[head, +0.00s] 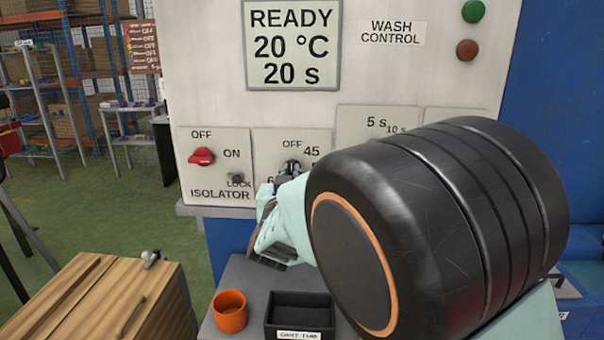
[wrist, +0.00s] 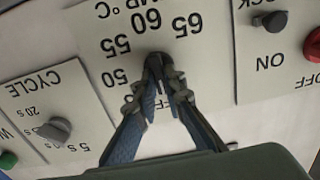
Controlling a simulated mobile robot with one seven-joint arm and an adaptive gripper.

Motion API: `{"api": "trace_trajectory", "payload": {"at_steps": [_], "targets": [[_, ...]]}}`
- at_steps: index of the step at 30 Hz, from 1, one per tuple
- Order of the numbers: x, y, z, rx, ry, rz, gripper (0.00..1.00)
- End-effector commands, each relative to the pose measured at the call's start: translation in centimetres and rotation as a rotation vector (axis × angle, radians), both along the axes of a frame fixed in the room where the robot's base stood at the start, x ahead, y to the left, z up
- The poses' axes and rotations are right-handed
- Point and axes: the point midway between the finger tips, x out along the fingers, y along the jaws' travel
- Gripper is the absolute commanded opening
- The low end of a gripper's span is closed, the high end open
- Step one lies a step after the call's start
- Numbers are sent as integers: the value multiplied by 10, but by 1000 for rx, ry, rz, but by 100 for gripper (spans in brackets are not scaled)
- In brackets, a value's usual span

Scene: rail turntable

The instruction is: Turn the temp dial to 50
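The temp dial (wrist: 156,60) is a small dark knob on a pale plate (wrist: 105,42), seen upside down in the wrist view. The marks 50, 55, 60 and 65 show around it. My gripper (wrist: 163,80) has its fingertips closed together on the knob. The fingers cover most of it, and I cannot tell which mark it points to. In the head view my gripper (head: 288,172) is at the dial's plate (head: 270,140), where OFF and 45 show. The display (head: 292,46) reads READY, 20 °C, 20 s.
Left of the dial is the isolator plate with a red switch (head: 201,156) and a small lock knob (head: 236,179). The cycle knob (wrist: 54,130) is on the dial's other side. An orange cup (head: 230,312) and a black tray (head: 300,297) stand on the shelf below.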

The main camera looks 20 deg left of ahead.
Motion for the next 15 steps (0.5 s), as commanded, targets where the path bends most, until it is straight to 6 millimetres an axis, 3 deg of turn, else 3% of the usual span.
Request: {"api": "trace_trajectory", "payload": {"at_steps": [15], "targets": [[0,-1,-3,90,21,-1,0]]}}
